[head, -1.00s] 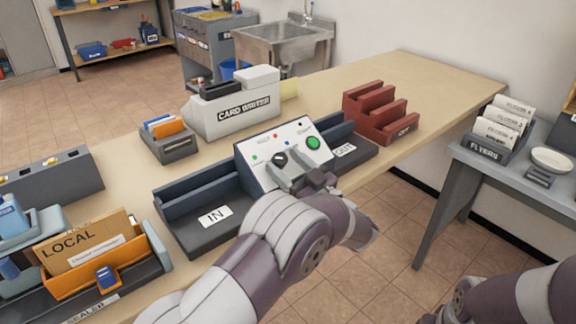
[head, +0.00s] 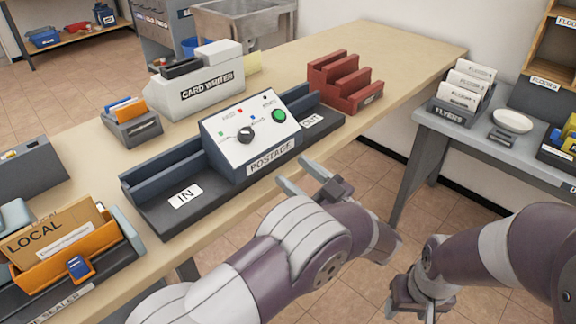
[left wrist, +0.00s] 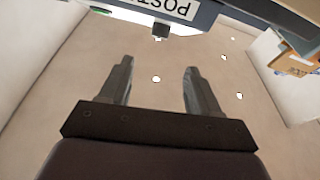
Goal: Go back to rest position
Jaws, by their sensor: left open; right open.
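My left gripper (head: 303,178) is open and empty in the head view, in front of and below the postage machine (head: 250,135), apart from it. In the left wrist view its two fingers (left wrist: 157,85) stand apart with nothing between them. The machine's edge with its label (left wrist: 155,8) shows upside down at the top of that view. My right gripper (head: 408,305) hangs at the lower right of the head view over the floor, clear of the tables, and holds nothing that I can see.
The long table (head: 415,60) carries the card writer (head: 205,85), a red OUT rack (head: 345,82) and an orange LOCAL tray (head: 75,245). A grey side table (head: 460,128) with flyers (head: 465,88) stands at the right. Floor (head: 365,190) between the tables is free.

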